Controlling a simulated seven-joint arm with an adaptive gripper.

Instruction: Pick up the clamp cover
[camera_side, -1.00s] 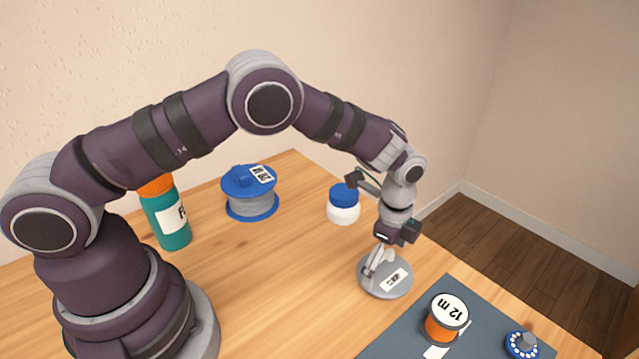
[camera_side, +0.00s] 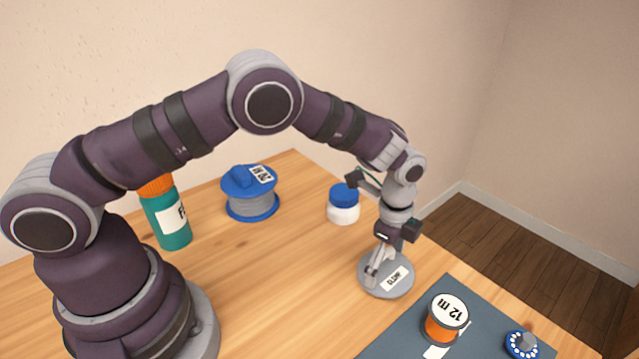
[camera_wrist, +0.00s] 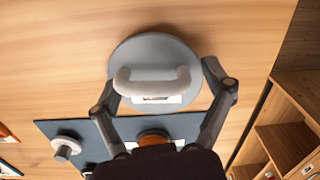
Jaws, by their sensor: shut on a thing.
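The clamp cover (camera_side: 401,290) is a round grey disc with a white label reading something like "CLAMP". It lies flat on the wooden table, with no clear gap beneath it. In the wrist view the cover (camera_wrist: 150,45) fills the top middle, and a pale raised handle (camera_wrist: 150,86) crosses it above the label. My gripper (camera_side: 376,270) points down over the cover and is shut on it. In the wrist view its fingers (camera_wrist: 160,76) reach in from both sides near the handle's ends. The exact contact is hard to see.
A dark mat (camera_side: 399,334) at front right holds an orange spool (camera_side: 440,326) labelled "12 m" and a blue-white dial (camera_side: 522,344). Behind stand a white jar with blue lid (camera_side: 343,206), a blue-grey spool (camera_side: 250,200) and a teal bottle (camera_side: 168,222). Table between them is clear.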

